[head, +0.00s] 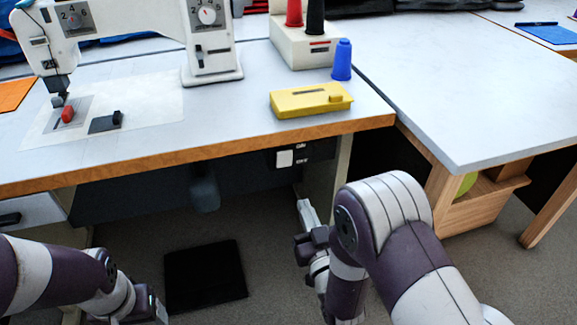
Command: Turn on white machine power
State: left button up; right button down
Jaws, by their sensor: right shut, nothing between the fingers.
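The white sewing machine (207,50) stands on the table at the upper left, with dials on its front. A power switch with a white rocker (285,158) is on a dark plate under the table's front edge; small ON and OFF marks sit to its right. I cannot tell which way the rocker is set. My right gripper (306,210) is below the table edge, a little below and right of the switch and apart from it in the picture. It is shut and empty. My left gripper (152,308) is low at the bottom edge, partly cut off, with its fingers unclear.
A yellow box (310,100), a blue spool (342,60) and a thread stand (302,45) with cones are on the table right of the machine. A black foot pedal (205,275) lies on the floor. A second table (470,110) adjoins at right.

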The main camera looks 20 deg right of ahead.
aim_at(285, 156)
jog(key=w+b, duration=0.1)
jog(key=w, duration=0.3)
jog(key=w+r+b, duration=0.1)
jog(key=w, duration=0.3)
jog(key=w+b, duration=0.1)
jog(key=w, duration=0.4)
jog(key=shift+a+r, duration=0.2)
jog(key=shift+r, duration=0.2)
